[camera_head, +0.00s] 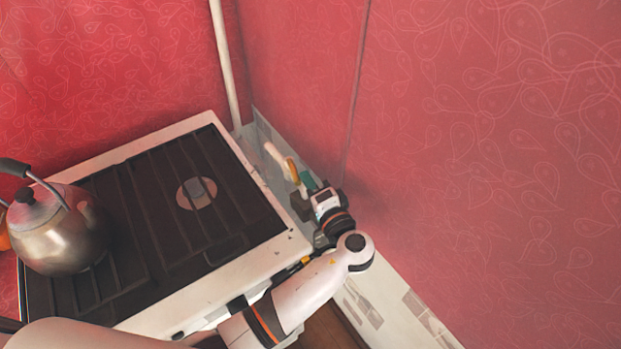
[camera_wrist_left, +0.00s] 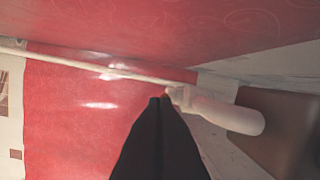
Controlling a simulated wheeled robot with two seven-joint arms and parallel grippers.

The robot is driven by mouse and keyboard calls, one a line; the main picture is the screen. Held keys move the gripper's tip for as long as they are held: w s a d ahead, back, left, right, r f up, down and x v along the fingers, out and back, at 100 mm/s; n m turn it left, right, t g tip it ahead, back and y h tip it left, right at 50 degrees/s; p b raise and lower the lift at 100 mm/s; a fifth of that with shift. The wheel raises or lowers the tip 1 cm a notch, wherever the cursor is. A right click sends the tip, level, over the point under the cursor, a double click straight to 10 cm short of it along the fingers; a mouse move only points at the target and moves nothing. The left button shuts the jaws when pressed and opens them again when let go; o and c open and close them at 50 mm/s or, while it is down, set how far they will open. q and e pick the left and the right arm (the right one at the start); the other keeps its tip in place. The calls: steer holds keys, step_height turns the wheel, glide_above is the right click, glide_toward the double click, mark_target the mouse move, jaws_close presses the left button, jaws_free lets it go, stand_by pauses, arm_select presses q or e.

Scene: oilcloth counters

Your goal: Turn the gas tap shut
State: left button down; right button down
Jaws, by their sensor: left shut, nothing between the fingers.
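The gas tap's small yellow-orange part (camera_head: 292,170) shows in the head view beside a short white pipe piece (camera_head: 274,154), by the wall behind the stove's right corner. A small teal piece (camera_head: 308,180) is just right of it; I cannot tell what it belongs to. My left gripper (camera_head: 301,195) is close to the tap, its tips partly hidden. In the left wrist view its black fingers (camera_wrist_left: 160,102) are shut together, with nothing seen between them. Their tips overlap a pale fitting (camera_wrist_left: 180,94) beside a white cylinder (camera_wrist_left: 232,113); contact cannot be told. My right gripper is not in view.
A white stove (camera_head: 205,297) with dark grates fills the left, and a metal kettle (camera_head: 62,232) stands on it. A thin white pipe (camera_head: 225,65) rises along the red wall (camera_head: 490,150). The wall corner is close to my left arm.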

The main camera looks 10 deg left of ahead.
arm_select(q)
steer(key=shift+s+a+m+t+h+p, duration=0.25)
steer(key=shift+a+m+t+h+p, duration=0.15)
steer(key=shift+h, duration=0.2)
steer(key=shift+s+a+m+t+h+p, duration=0.3)
steer(key=shift+m+h, duration=0.2)
steer(key=shift+h, duration=0.1)
steer(key=shift+s+a+m+t+h, duration=0.25)
steer(key=shift+a+m+t+h, duration=0.25)
steer(key=shift+m+h, duration=0.3)
steer(key=a+h, duration=0.1)
steer(key=a+m+h, duration=0.1)
steer(key=shift+s+m+t+h, duration=0.3)
steer(key=shift+a, duration=0.15)
